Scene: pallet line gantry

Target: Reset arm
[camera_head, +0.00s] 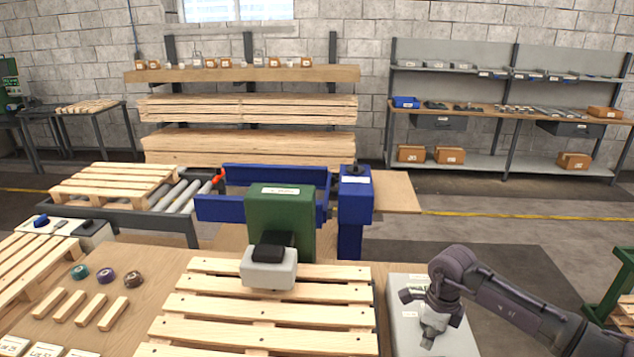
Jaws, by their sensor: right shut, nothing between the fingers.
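My right arm comes in from the right edge, and its dark grey gripper (430,335) points down over a pale grey surface (402,340) beside the pallet. The gripper is shut. A small whitish piece shows around the fingers, and I cannot tell if it is part of the gripper or a thing behind it. My left arm and gripper are not in view.
A wooden pallet (265,310) lies at front centre, with a green block (280,222) behind it. Wood blocks (70,306) and small round pieces (106,274) lie left. A blue frame (262,209) and roller conveyor (178,194) stand behind.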

